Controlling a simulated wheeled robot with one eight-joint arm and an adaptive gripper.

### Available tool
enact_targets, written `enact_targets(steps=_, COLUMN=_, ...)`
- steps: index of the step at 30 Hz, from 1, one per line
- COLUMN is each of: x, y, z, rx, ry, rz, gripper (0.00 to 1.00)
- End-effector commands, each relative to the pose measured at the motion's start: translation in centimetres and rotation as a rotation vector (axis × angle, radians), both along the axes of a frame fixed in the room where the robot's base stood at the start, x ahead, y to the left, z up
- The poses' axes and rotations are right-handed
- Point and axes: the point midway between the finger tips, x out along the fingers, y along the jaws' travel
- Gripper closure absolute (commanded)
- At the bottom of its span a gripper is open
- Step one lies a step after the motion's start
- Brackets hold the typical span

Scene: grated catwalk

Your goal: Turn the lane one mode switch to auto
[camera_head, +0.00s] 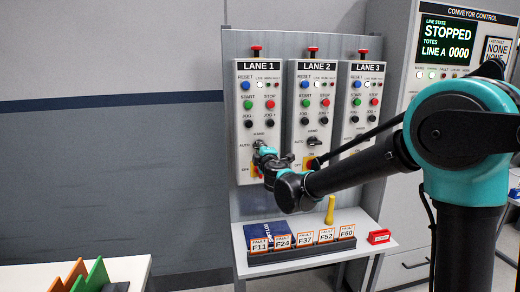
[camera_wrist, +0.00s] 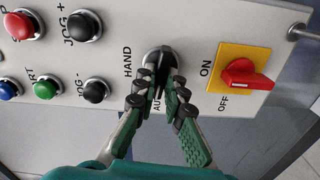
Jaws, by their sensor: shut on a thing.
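The lane one panel (camera_head: 262,68) is headed LANE 1. Its mode switch is a black knob (camera_wrist: 160,56) in the wrist view, with HAND printed to its left and a partly covered AUTO below. My gripper (camera_wrist: 161,80) has its two green-backed fingers on either side of this knob, shut on it. The fingers cover much of the knob, so which way its pointer faces is hard to tell.
A red ON/OFF isolator on a yellow plate (camera_wrist: 240,70) sits close beside the knob. Black jog buttons (camera_wrist: 95,91) are on the other side. The lane two panel (camera_head: 310,95) and lane three panel (camera_head: 357,90) stand to the right. A shelf (camera_head: 375,238) below holds fault cards (camera_head: 305,238).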

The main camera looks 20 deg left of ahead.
Motion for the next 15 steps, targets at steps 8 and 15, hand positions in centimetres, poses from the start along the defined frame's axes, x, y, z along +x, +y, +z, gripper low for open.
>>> enact_targets(steps=8, x=-0.06, y=0.04, z=-0.10, rx=-0.099, ry=-0.061, rz=0.001, gripper=1.00)
enact_targets(steps=15, x=-0.07, y=0.04, z=-0.13, rx=-0.128, ry=-0.079, rz=0.002, gripper=1.00)
